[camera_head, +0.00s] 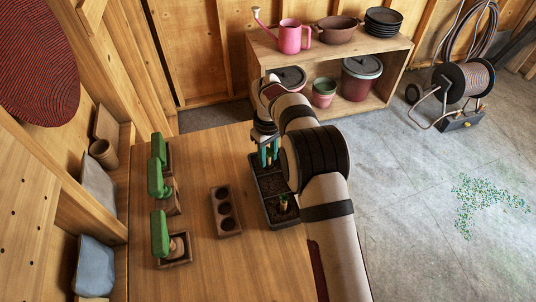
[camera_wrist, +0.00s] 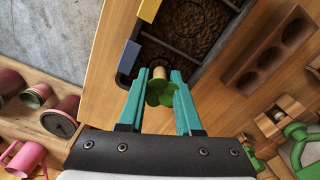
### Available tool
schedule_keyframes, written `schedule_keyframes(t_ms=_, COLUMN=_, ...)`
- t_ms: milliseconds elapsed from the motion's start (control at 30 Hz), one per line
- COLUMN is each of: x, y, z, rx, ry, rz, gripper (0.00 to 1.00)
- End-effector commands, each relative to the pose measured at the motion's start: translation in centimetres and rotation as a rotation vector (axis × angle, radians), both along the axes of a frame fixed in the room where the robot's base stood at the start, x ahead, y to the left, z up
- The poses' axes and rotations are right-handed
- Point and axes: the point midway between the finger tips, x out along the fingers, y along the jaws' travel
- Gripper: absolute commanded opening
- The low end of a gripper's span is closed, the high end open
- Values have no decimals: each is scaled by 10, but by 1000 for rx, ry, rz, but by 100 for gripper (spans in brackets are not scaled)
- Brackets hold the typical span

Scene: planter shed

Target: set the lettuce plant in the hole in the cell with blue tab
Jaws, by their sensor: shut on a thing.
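My gripper (camera_wrist: 160,88) has teal fingers and is shut on the lettuce plant (camera_wrist: 160,94), with green leaves and a pale tan plug pointing away from the wrist. In the head view my gripper (camera_head: 268,156) is over the far end of the dark planter tray (camera_head: 270,224). The blue tab (camera_wrist: 129,57) is on the tray's edge beside my fingers, and a yellow tab (camera_wrist: 149,10) is further along. A dark soil cell shows beyond a divider.
A brown block with three holes (camera_head: 215,203) lies left of the tray. Several green-handled wooden tools (camera_head: 160,235) stand at the table's left. A small seedling (camera_head: 283,203) stands in the tray's near cell. A shelf (camera_head: 345,55) with pots stands behind. Bare tabletop (camera_head: 240,265) lies in front.

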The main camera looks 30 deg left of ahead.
Motion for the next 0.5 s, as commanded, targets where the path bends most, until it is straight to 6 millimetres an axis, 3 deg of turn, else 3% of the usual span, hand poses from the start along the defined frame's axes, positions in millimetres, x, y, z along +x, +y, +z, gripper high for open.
schedule_keyframes(t_ms=333, x=0, y=0, z=-10, rx=-1, ry=1, rz=0, gripper=2)
schedule_keyframes(t_ms=367, x=0, y=0, z=-9, rx=0, ry=0, rz=0, gripper=39)
schedule_keyframes(t_ms=500, x=0, y=0, z=-9, rx=0, ry=0, rz=0, gripper=64)
